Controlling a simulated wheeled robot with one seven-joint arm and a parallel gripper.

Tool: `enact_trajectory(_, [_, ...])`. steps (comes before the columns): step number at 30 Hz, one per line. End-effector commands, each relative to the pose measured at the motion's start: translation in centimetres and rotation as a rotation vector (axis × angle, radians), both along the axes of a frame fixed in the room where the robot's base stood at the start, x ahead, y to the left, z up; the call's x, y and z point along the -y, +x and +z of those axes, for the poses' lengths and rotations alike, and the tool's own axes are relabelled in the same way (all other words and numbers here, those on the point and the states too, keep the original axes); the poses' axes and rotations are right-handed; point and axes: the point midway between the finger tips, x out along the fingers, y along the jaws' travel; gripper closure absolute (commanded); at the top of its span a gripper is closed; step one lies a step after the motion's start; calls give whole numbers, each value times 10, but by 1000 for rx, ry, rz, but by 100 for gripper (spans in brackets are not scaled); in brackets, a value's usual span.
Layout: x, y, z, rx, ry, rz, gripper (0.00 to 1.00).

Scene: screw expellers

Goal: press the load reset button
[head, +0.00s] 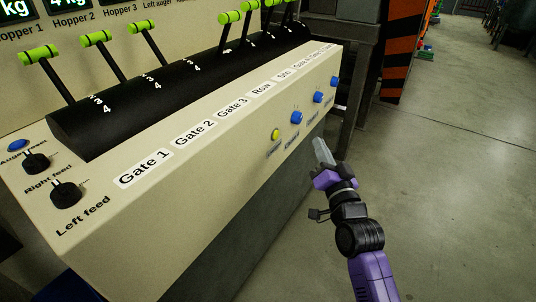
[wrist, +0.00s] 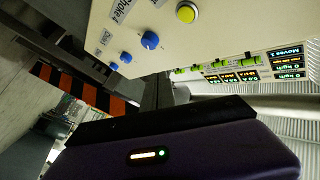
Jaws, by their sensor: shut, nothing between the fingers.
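The front panel of the cream console carries a row of round buttons. In the head view these are a yellow button (head: 275,134) and blue buttons (head: 296,117), (head: 318,97) and (head: 335,81). Their small labels are too blurred to read, so I cannot tell which is load reset. My gripper (head: 321,150) is shut and empty, right of and below the yellow button, apart from the panel. In the wrist view the yellow button (wrist: 186,12) is at the top, with a blue button (wrist: 150,40) beside it; my gripper's dark fingers (wrist: 158,88) point towards the panel.
Green-handled levers (head: 148,28) stand on the console's black curved housing (head: 180,90). Black knobs (head: 66,194) and another blue button (head: 17,145) are on its left top. An orange-and-black striped post (head: 402,45) stands behind. The floor (head: 455,170) at right is clear.

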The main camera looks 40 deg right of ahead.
Motion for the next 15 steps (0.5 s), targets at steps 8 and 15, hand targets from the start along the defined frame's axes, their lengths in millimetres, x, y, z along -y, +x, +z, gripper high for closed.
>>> enact_trajectory(8, [-2, 3, -15, -13, 82, 23, 100])
enact_trajectory(15, [-2, 3, -15, -12, 80, 23, 100])
